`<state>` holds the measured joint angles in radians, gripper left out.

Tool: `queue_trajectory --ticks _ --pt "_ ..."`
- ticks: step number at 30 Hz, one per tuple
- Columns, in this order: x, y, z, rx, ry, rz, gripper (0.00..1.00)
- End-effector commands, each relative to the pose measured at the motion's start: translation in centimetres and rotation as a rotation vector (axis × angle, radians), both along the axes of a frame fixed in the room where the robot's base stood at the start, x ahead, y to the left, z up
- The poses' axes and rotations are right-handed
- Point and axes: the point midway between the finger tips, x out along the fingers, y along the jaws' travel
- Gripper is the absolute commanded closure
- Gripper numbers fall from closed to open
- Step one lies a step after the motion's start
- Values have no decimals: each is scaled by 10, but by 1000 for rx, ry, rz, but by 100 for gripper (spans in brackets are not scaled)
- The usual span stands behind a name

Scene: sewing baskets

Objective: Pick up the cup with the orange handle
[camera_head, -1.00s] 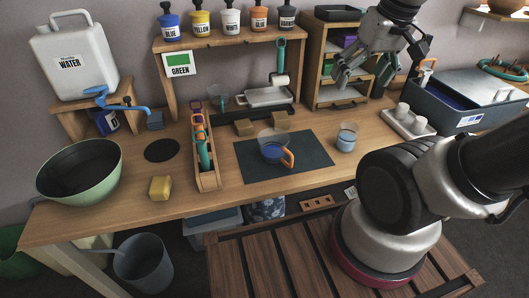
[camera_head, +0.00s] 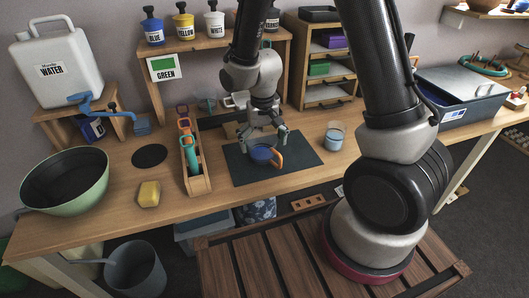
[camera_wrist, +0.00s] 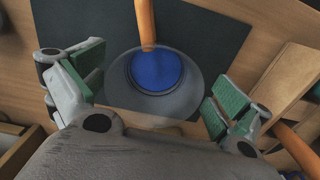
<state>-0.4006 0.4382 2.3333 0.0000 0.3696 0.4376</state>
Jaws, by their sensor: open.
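The cup (camera_head: 262,154) has a clear upper part, blue in its lower part, and an orange handle (camera_head: 277,160) on its right side in the head view. It stands on the dark mat (camera_head: 248,173). In the wrist view I look down into the cup (camera_wrist: 156,72), and its orange handle (camera_wrist: 146,22) points to the top edge. My gripper (camera_head: 264,142) is open just above the cup. In the wrist view its green-padded fingers (camera_wrist: 158,92) lie on either side of the cup, apart from it. My gripper hides part of the cup's rim in the head view.
A second cup with blue contents (camera_head: 334,137) stands right of the mat. A wooden tool holder (camera_head: 196,182) stands left of the mat.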

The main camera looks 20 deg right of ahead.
Motion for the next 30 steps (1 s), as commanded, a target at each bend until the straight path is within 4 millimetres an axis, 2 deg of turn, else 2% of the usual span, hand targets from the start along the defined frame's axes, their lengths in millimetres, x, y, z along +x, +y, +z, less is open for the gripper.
queue_trajectory --ticks 6,9,17,23,30 --pt "2 -2 -35 -2 4 1 0" --pt "2 -2 -44 -1 2 1 0" --pt "3 -2 -47 0 0 1 0" --pt "2 -2 -47 0 1 0 33" --pt "2 -2 -48 -1 2 0 36"
